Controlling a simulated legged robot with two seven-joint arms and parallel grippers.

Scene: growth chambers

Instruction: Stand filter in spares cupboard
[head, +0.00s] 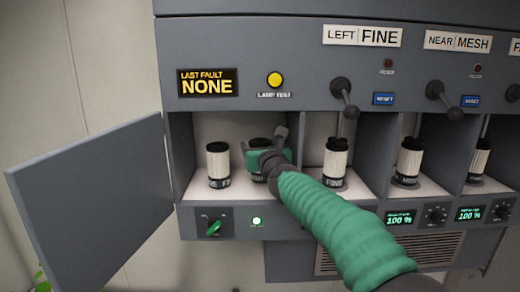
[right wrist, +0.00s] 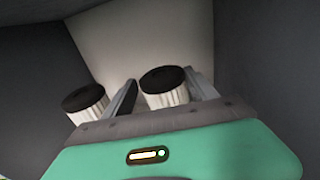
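The spares cupboard (head: 205,128) is the open left bay. A white pleated filter with a black cap (head: 218,165) stands upright on its left floor and shows at left in the right wrist view (right wrist: 86,103). A second such filter (head: 258,174) stands beside it, partly hidden by my right gripper (head: 263,144); its label is only partly visible. In the right wrist view this filter (right wrist: 166,92) is between my right gripper's spread fingers (right wrist: 163,92), with a gap at the left finger. My left gripper is not in view.
The cupboard door (head: 95,205) is swung open to the left. Filters stand in the bays to the right, one marked FINE (head: 336,162), one seemingly MESH (head: 409,160). Levers (head: 344,95) hang above them. Bay walls are close around my right gripper.

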